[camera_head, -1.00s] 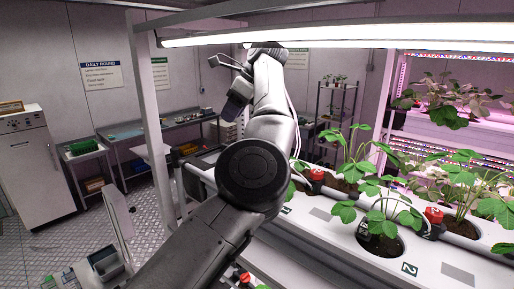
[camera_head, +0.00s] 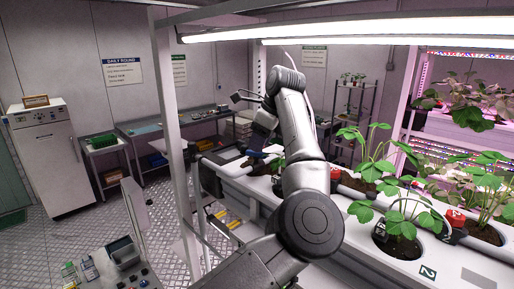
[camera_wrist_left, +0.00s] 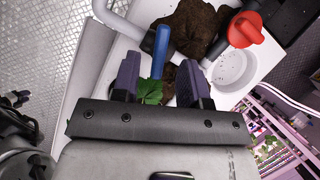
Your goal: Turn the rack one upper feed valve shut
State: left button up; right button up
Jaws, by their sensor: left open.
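My left gripper (camera_head: 258,147) hangs from the arm over the far end of the near white planting trough (camera_head: 355,237). In the left wrist view its two purple fingers (camera_wrist_left: 160,66) are open. A blue lever (camera_wrist_left: 161,45) shows in the gap between them, apart from both fingers as far as I can see. The lever's lower end and its mount are hidden; I cannot tell which valve it belongs to. A red valve handle (camera_wrist_left: 246,28) sits on the pipe to the right of the fingers. My right gripper is out of view.
A grey pipe (camera_wrist_left: 122,27) crosses near the fingers, beside dark soil (camera_wrist_left: 198,25). Strawberry plants (camera_head: 404,215) and red valves (camera_head: 456,218) line the trough to the right. A white rack post (camera_head: 168,120) stands left of my arm.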

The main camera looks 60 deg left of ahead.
aim_at(256, 154)
pick_arm(q)
jog(key=shift+x, duration=1.35)
